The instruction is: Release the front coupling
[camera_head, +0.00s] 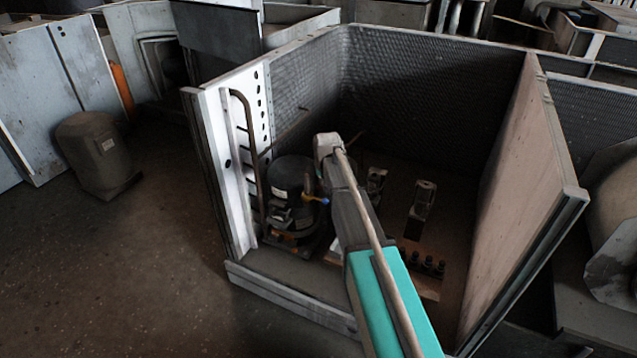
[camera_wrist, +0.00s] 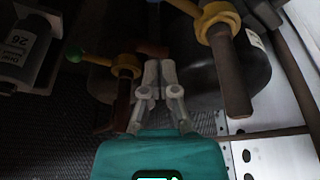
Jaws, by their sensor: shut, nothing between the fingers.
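My gripper (camera_wrist: 158,68) is shut and empty in the wrist view, its two grey fingers together. A yellow coupling (camera_wrist: 126,68) with a green-tipped lever and a brown pipe is just left of the fingertips. A second, larger-looking yellow coupling (camera_wrist: 218,18) on a thicker brown pipe is at the upper right, apart from the fingers. I cannot tell which one is the front coupling. The dark round compressor (camera_wrist: 190,75) is behind both. My fingers are hidden there.
The housing has a white slotted panel (camera_head: 224,130) on the left, a mesh back wall (camera_head: 430,85) and a tall right panel (camera_head: 530,185). A low front sill (camera_head: 290,298) borders it.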

